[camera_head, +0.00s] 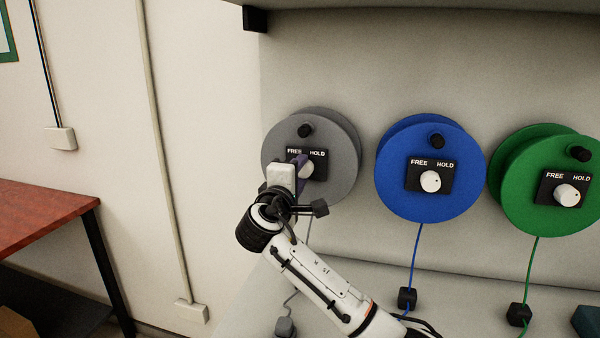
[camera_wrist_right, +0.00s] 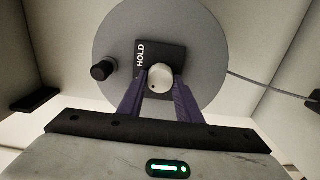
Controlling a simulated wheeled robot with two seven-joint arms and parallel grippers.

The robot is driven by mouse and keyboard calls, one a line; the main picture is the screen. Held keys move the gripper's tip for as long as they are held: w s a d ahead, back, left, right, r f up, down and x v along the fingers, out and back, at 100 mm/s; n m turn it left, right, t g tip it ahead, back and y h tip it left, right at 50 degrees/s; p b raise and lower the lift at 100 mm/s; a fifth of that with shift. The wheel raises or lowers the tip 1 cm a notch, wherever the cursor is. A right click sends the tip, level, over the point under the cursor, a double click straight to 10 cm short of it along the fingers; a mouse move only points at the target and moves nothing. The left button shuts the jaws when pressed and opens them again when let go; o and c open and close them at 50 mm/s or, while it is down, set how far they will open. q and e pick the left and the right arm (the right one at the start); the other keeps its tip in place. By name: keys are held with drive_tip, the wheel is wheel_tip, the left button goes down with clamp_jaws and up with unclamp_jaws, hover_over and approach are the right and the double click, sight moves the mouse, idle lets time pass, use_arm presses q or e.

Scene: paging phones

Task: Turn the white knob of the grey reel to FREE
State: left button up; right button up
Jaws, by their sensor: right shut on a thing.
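The grey reel (camera_head: 338,130) is mounted on the wall at the left of the row, with a black FREE/HOLD plate (camera_head: 319,165) on its face. Its white knob (camera_head: 308,170) is partly hidden behind my gripper in the head view. My right gripper (camera_head: 301,163) reaches the plate and is shut on the knob. In the right wrist view the purple fingers sit on either side of the white knob (camera_wrist_right: 159,78), and the word HOLD shows beside it. The FREE label is hidden there, and I cannot tell the knob's exact setting. My left gripper is not in view.
A blue reel (camera_head: 400,190) and a green reel (camera_head: 530,210) hang to the right, each with a white knob and plate. Cords run down to black blocks (camera_head: 407,298) on the surface below. A red-topped table (camera_head: 45,215) stands at the left.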

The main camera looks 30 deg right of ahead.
drive_tip(key=shift+f, duration=0.1)
idle(0.4)
drive_tip(key=o, duration=1)
drive_tip(key=shift+o, duration=0.2)
drive_tip(key=b+v, duration=0.1)
drive_tip(key=v, duration=0.9)
drive_tip(key=shift+b, duration=0.4)
drive_tip(key=shift+s, duration=0.15)
